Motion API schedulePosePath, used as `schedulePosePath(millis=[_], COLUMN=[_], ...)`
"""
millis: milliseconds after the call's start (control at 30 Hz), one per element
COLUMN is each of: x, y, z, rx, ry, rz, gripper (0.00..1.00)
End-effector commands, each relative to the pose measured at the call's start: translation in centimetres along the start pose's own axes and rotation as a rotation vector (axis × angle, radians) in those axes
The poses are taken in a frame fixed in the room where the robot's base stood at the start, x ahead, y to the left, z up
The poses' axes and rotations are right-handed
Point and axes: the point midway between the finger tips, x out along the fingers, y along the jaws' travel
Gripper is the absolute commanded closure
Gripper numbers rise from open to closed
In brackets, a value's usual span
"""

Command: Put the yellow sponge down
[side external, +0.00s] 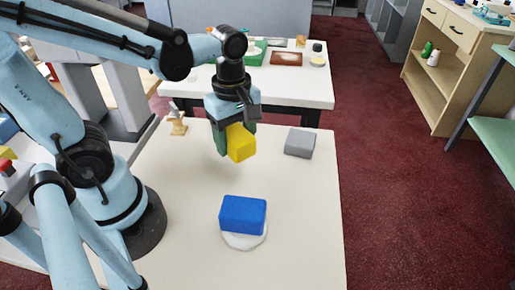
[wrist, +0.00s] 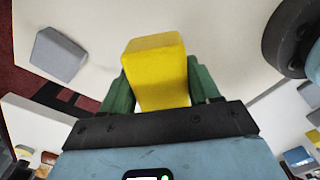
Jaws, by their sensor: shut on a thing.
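The yellow sponge (side external: 241,143) is a block held by my gripper (side external: 228,140) above the white table. In the wrist view the yellow sponge (wrist: 156,75) sits between the two green fingers of my gripper (wrist: 160,90), which are shut on its sides. In the side view the sponge hangs clear of the table top, and its far side is hidden by the gripper.
A blue block (side external: 243,214) rests on a round white plate (side external: 244,241) at the table's front. A grey block (side external: 300,142) lies to the right of my gripper, and also shows in the wrist view (wrist: 59,55). A small wooden figure (side external: 178,121) stands at the back left. The table's middle is bare.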

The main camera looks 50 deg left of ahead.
Motion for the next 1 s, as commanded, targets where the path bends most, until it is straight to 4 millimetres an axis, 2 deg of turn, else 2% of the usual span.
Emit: schedulePosePath(millis=[400, 667, 1000], x=[4.0, 5.2, 8.1], y=[0.1, 0.0, 0.0], z=[0.0, 0.0, 0.0], rx=[0.000, 0.000, 0.000], ry=[0.001, 0.002, 0.002], rz=[0.001, 0.001, 0.002], gripper=[0.68, 0.68, 0.68])
